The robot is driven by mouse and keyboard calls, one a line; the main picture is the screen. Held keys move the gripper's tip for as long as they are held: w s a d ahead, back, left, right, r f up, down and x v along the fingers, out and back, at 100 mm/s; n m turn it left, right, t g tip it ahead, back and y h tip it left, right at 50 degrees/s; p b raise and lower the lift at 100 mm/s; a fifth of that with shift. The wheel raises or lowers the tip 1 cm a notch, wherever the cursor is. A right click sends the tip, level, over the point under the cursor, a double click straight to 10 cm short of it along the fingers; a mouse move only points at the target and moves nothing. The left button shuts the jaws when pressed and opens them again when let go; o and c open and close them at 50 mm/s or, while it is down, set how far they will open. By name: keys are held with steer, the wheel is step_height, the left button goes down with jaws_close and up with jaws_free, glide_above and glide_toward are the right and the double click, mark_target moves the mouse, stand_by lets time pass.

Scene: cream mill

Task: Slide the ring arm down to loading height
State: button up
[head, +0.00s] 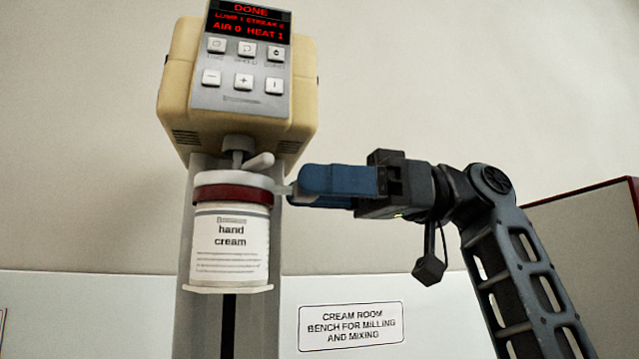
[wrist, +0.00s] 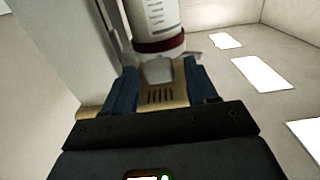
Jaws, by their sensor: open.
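The jar labelled hand cream (head: 230,243) hangs upright on the mill's column, under the cream-coloured mill head (head: 183,75). A white collar (head: 228,180) and a dark red band sit around its top; I take the collar as part of the ring arm. Contact cannot be told.
The mill's display (head: 248,22) reads DONE, AIR 0, HEAT 1, above several buttons. The mill's column (head: 190,325) runs down below the jar with a dark slot. A bench sign (head: 351,325) is on the wall. A red-edged panel (head: 590,230) stands at right behind my arm.

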jaws_close()
stand_by(0.6)
